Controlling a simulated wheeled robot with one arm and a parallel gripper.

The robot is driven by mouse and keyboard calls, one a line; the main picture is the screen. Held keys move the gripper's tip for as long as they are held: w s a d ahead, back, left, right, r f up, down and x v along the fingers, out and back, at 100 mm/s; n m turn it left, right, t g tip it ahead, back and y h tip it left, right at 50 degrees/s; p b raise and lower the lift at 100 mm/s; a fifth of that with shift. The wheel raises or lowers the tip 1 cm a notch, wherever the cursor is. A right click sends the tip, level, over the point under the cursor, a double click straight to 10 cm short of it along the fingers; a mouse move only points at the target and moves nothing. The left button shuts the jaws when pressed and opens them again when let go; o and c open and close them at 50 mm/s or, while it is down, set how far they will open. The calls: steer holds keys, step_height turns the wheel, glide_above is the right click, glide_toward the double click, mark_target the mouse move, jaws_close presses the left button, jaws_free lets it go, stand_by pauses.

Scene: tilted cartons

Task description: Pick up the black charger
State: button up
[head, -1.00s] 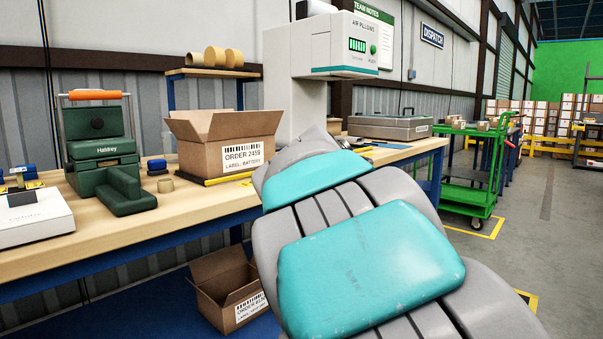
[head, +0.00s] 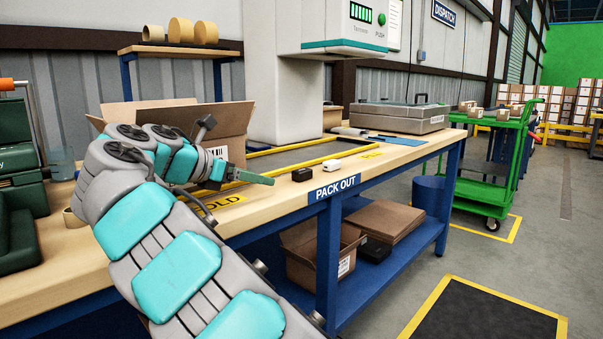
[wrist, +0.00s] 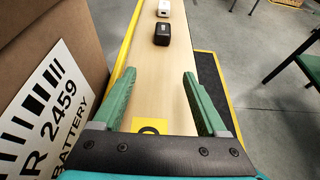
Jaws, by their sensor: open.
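The black charger (head: 302,174) is a small dark block on the front strip of the workbench, near the PACK OUT sign. In the wrist view the black charger (wrist: 162,34) lies ahead of my gripper, near the top middle and roughly in line with the gap between the fingers. My gripper (head: 258,178) is to the left of the charger and points toward it. In the wrist view my gripper (wrist: 160,92) has its two green fingers wide apart with nothing between them. The fingers do not touch the charger.
A white block (head: 323,165) sits just beyond the charger. An open carton (head: 232,120) stands close beside my gripper; its label side also shows in the wrist view (wrist: 62,100). A yellow-edged strip (head: 300,155) runs behind the charger. The bench front edge is close by.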

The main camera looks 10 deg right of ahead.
mark_target(299, 170)
steer(key=w+d, duration=0.2)
steer(key=d, duration=0.1)
steer(key=w+d, duration=0.2)
steer(key=w+d+b, duration=0.1)
steer(key=w+d, duration=0.1)
steer(key=d, duration=0.1)
steer(key=shift+d, duration=0.35)
steer(key=b+x, duration=0.1)
steer(key=x, duration=0.3)
steer(key=shift+w+d+f+b, duration=0.15)
steer(key=shift+f+b, duration=0.1)
steer(key=shift+b, duration=0.05)
steer(key=shift+w+d, duration=0.2)
steer(key=shift+d, duration=0.1)
steer(key=shift+c, duration=0.2)
jaws_close()
